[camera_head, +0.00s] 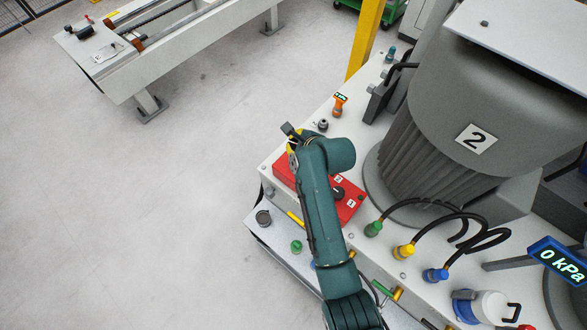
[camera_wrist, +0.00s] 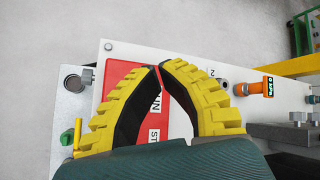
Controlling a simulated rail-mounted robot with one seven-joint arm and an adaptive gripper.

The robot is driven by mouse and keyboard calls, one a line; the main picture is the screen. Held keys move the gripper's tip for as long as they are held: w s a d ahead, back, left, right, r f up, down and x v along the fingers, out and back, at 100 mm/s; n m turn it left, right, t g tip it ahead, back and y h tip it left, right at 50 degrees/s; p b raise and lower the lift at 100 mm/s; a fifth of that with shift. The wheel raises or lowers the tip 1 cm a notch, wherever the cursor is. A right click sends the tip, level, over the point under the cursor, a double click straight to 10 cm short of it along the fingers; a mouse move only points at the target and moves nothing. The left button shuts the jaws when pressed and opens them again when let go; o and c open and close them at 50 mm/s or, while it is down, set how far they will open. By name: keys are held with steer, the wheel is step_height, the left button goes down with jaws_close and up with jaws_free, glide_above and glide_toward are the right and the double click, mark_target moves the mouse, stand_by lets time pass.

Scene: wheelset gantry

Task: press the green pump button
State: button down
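My gripper (camera_wrist: 158,68) has two yellow-and-black fingers whose tips meet in the wrist view, with nothing visible between them. It is over a red panel (camera_wrist: 121,75) with white labels, one ending in "UN" and another starting with "ST", partly covered by the fingers. In the head view, my arm hides part of the red panel (camera_head: 349,211), which shows a black knob (camera_head: 338,193). A small round green knob (camera_head: 296,246) is on the lower ledge left of my arm. I cannot tell whether it is the pump button; no green button shows on the panel.
A large grey motor marked 2 (camera_head: 476,139) stands right of my arm. Green, yellow and blue hose connectors (camera_head: 404,251) are below it. An orange gauge (camera_head: 339,104) stands behind the panel. A display reads 0 kPa (camera_head: 560,262).

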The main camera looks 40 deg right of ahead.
steer(key=shift+d, duration=0.1)
step_height(320, 180, down, 7)
steer(key=b, duration=0.8)
steer(key=shift+f, duration=0.85)
stand_by(0.6)
steer(key=shift+f, duration=0.4)
steer(key=shift+f, duration=0.6)
stand_by(0.6)
steer(key=shift+r+p, duration=0.95)
steer(key=shift+p, duration=0.15)
